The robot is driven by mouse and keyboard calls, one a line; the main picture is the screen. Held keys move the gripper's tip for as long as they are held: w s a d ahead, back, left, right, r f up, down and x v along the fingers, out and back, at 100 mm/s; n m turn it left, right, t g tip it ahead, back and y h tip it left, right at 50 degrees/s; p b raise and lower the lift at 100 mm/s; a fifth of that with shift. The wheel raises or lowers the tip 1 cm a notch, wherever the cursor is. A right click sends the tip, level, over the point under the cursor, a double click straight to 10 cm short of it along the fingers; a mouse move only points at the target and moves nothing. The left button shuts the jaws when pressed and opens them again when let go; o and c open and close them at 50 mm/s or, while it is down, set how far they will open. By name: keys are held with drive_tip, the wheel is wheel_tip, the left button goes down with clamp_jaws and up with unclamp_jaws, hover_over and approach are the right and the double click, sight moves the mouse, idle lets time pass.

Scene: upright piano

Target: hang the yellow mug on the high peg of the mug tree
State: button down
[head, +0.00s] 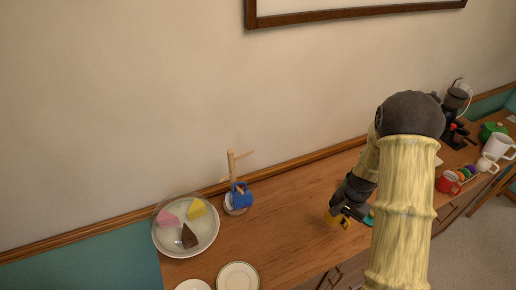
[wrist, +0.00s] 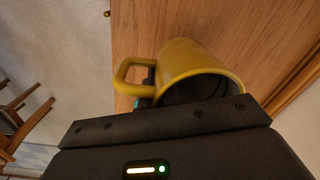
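The yellow mug (head: 333,219) is on the wooden table, partly hidden by my gripper (head: 351,214) in the head view. In the wrist view the yellow mug (wrist: 192,60) has its rim close to my gripper and its handle to the left. A dark finger part shows between handle and wall, and dark shapes show inside the mouth. Whether the fingers are closed on the wall cannot be seen. The wooden mug tree (head: 231,163) stands left of my gripper near the wall. Its high peg (head: 246,154) is bare; a blue mug (head: 241,196) is at its lower part.
A plate with cake slices (head: 185,240) is left of the tree, with a white plate (head: 238,276) in front. Red mug (head: 448,182), white jug (head: 498,147) and coffee machine (head: 454,110) stand far right. Table between tree and gripper is clear.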

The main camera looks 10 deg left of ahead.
sight(337, 225)
drive_tip(key=f+n, duration=0.1)
drive_tip(key=n, duration=0.1)
drive_tip(key=f+n+p, duration=0.1)
drive_tip(key=f+n, duration=0.1)
drive_tip(key=a+f+n, duration=0.1)
drive_tip(key=n, duration=0.1)
drive_tip(key=shift+s+f+p, duration=0.15)
drive_tip(key=shift+s+p, duration=0.15)
drive_tip(key=shift+s, duration=0.05)
